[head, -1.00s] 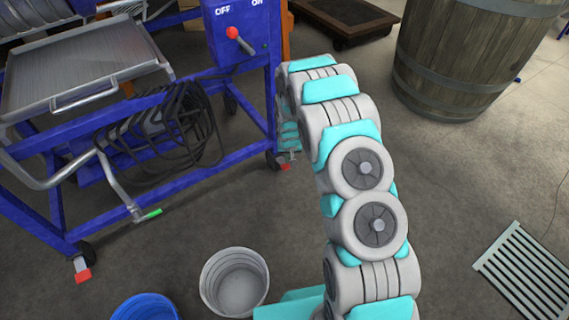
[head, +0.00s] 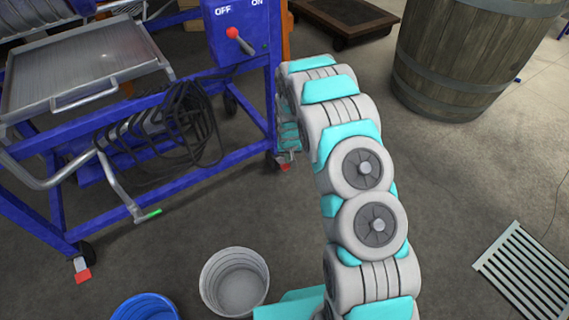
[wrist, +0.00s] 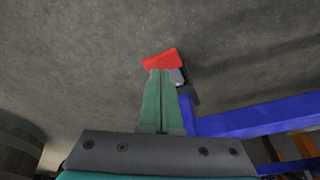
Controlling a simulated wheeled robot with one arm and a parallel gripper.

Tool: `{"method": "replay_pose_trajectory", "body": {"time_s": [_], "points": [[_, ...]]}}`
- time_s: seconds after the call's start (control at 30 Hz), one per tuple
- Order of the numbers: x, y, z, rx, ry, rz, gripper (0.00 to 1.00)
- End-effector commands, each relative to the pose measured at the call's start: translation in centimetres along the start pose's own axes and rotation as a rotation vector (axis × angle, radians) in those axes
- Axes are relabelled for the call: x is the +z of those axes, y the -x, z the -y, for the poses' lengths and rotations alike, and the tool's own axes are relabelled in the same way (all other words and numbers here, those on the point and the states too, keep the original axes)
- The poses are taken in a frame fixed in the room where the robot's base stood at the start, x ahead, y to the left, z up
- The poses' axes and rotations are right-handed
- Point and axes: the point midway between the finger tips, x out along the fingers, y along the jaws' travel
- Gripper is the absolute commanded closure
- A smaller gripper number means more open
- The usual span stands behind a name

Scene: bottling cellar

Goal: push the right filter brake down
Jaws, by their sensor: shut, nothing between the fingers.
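The right filter brake is a small red pedal (head: 284,167) at the foot of the blue filter frame's right leg, beside a caster, partly hidden by my arm in the head view. In the wrist view the red pedal (wrist: 162,58) lies just beyond my fingertips, with a grey metal part and the dark wheel to its right. My gripper (wrist: 161,72) is shut and empty, its green fingers side by side. Its tips overlap the pedal's near edge in the picture; I cannot tell whether they touch it.
The blue filter frame (head: 220,166) has hanging dark hoses and another red brake (head: 82,275) at its left foot. A grey bucket (head: 235,282) and a blue bucket (head: 146,307) stand in front. A barrel (head: 465,60) and a floor grate (head: 527,270) are at right.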

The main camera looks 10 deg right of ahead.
Motion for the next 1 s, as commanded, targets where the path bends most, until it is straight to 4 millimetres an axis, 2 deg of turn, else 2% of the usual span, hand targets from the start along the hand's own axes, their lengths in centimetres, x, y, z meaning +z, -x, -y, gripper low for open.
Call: {"method": "replay_pose_trajectory", "body": {"time_s": [1.0], "points": [[0.5,-1.8,0.0,0.0,0.0,0.0,1.0]]}}
